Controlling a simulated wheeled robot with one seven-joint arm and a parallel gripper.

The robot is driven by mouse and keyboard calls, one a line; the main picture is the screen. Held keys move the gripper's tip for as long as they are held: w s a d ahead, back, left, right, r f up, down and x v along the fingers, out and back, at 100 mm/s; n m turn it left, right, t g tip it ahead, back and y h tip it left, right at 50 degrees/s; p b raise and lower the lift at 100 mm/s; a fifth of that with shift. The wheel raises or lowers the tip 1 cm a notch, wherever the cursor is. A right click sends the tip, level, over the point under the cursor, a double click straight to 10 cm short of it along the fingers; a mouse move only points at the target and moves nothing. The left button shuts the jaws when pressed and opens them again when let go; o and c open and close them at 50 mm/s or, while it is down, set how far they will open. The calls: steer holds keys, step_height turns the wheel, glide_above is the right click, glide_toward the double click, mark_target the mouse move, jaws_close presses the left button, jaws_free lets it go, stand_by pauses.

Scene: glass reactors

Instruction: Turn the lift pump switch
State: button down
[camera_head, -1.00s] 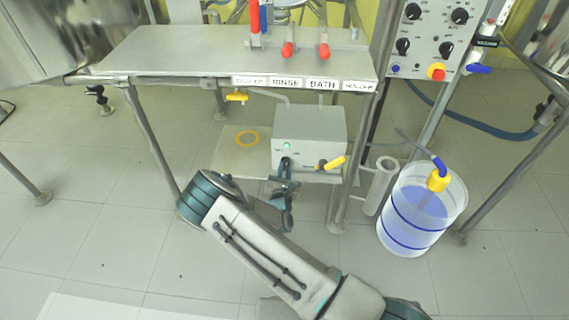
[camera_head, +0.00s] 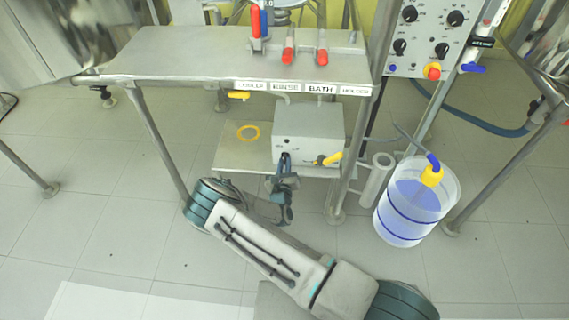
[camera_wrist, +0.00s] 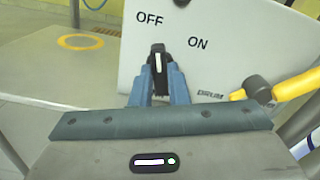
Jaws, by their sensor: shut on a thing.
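The lift pump switch (camera_wrist: 158,62) is a small black knob with a white mark, on the front of a grey-white box (camera_head: 308,121) on the low shelf. In the wrist view the box front (camera_wrist: 225,65) reads OFF above the knob and ON to its upper right. The white mark stands nearly upright, towards OFF. My gripper (camera_wrist: 158,75) is shut on the knob, one blue finger on each side.
A yellow-handled valve (camera_head: 334,158) sticks out at the box's right, close to my gripper; it shows in the wrist view (camera_wrist: 295,85). A clear bucket (camera_head: 413,212) with blue liquid stands to the right. Table legs flank the shelf (camera_head: 228,157). The floor in front is open.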

stand_by(0.4)
steer(key=c, duration=1.4)
jaws_free()
steer(key=shift+s, duration=0.1)
steer(key=s+p, duration=0.3)
steer(key=s, duration=1)
steer(key=shift+s+a, duration=0.3)
steer(key=shift+s, duration=0.05)
